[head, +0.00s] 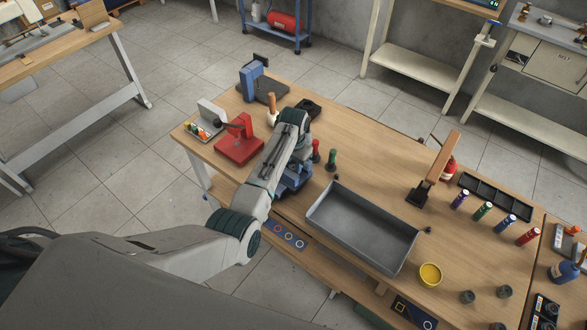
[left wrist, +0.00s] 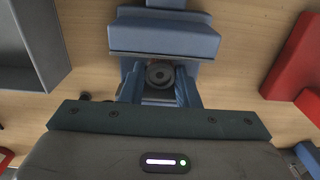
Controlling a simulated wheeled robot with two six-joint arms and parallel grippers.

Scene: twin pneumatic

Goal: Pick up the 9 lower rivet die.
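The lower rivet die seems to be the small dark grey round piece (left wrist: 160,74) with a hole in its middle, in the left wrist view. It sits low at the blue press (left wrist: 163,38); I cannot read a number on it. My left gripper (left wrist: 160,88) has one finger on each side of this piece, very close to it. I cannot tell whether the fingers touch it. In the head view the blue press (head: 293,182) is mostly hidden under my left arm, and the die is hidden there. My right gripper is not in view.
A red press (head: 238,150) stands left of my arm, and a grey tray (head: 362,232) lies to the right. Green and red-handled tools (head: 331,160) stand close by. A yellow-topped pot (head: 430,274) and several coloured tubes (head: 482,211) stand farther right.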

